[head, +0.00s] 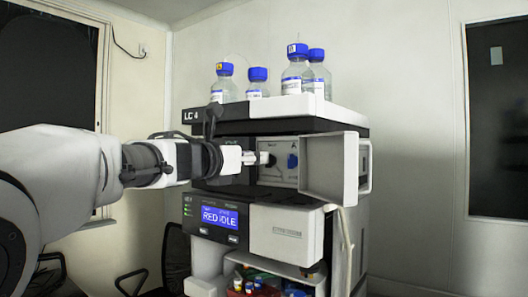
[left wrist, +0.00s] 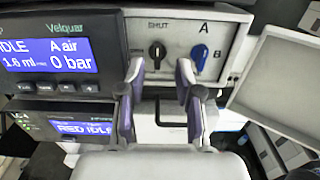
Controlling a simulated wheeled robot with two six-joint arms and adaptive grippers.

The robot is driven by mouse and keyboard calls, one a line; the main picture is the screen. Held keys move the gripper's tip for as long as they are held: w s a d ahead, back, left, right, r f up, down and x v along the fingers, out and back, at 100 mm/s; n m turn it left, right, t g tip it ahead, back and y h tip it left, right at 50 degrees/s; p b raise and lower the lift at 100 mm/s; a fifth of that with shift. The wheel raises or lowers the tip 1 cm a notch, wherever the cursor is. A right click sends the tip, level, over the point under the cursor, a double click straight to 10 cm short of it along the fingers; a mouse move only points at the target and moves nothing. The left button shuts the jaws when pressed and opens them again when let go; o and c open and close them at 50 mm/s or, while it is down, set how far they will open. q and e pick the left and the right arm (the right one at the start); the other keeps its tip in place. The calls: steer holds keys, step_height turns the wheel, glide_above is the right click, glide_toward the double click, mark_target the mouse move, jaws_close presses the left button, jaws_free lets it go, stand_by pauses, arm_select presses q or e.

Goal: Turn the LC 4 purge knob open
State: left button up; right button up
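The LC 4 stack (head: 189,116) stands ahead with its pump module door (head: 330,168) swung open to the right. In the left wrist view, the black knob (left wrist: 157,51) sits on the pale panel under the word SHUT. A blue knob (left wrist: 200,56) is to its right, with letters A and B beside it; it also shows in the head view (head: 292,161). My left gripper (left wrist: 160,68) is open, its two fingers apart and pointing at the black knob, one tip low on each side. I cannot tell whether they touch it. My right gripper is not in view.
Several blue-capped bottles (head: 296,72) stand on the stack's top tray. A display reading RED IDLE (head: 219,217) is below my left gripper. The open door borders the space to the right; its inner face (left wrist: 285,80) shows in the left wrist view.

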mark_target(286, 164)
arm_select(q)
steer(key=x, duration=0.1)
steer(key=p+x, duration=0.1)
steer(key=x, duration=0.3)
steer(key=shift+w+a+f, duration=0.1)
steer(key=shift+a+f, duration=0.05)
steer(key=shift+f, duration=0.2)
steer(key=shift+s+a+r, duration=0.1)
steer(key=shift+s, duration=0.15)
steer(key=shift+c, duration=1)
steer(key=shift+s, duration=0.1)
jaws_close()
steer(key=shift+a, duration=0.1)
